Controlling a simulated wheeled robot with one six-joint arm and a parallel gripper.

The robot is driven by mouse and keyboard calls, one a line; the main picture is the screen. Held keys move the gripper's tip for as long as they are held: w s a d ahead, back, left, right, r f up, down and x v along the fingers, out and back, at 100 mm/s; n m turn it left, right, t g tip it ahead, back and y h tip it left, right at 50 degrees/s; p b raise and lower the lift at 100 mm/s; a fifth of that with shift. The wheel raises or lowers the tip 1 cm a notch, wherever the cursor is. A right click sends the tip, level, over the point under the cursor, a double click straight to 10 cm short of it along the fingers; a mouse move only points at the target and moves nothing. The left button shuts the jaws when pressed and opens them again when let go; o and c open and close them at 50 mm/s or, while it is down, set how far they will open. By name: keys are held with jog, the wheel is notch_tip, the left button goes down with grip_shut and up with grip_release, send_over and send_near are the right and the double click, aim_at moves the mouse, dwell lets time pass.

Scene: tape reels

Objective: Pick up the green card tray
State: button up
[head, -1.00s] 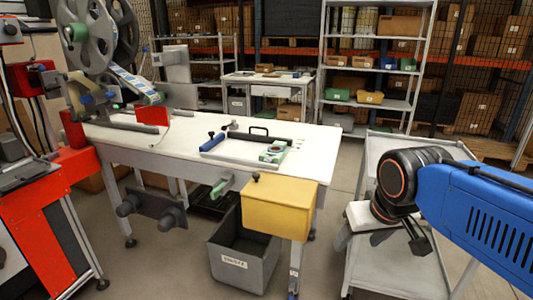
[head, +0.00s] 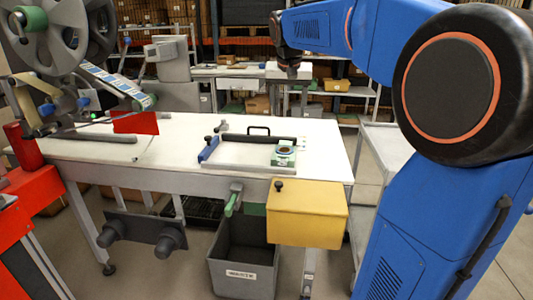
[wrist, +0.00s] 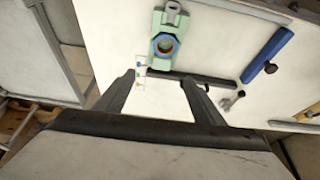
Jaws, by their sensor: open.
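A yellow box (head: 306,215) hangs at the table's front above a grey bin (head: 243,258). A reel machine (head: 60,50) stands at left.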

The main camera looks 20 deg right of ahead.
jog(key=w, duration=0.1)
send_near(286, 144)
jog(key=x, duration=0.8)
jog(key=shift+w+f, duration=0.2)
jog(key=shift+w, duration=0.05)
jog(key=c, duration=1.3)
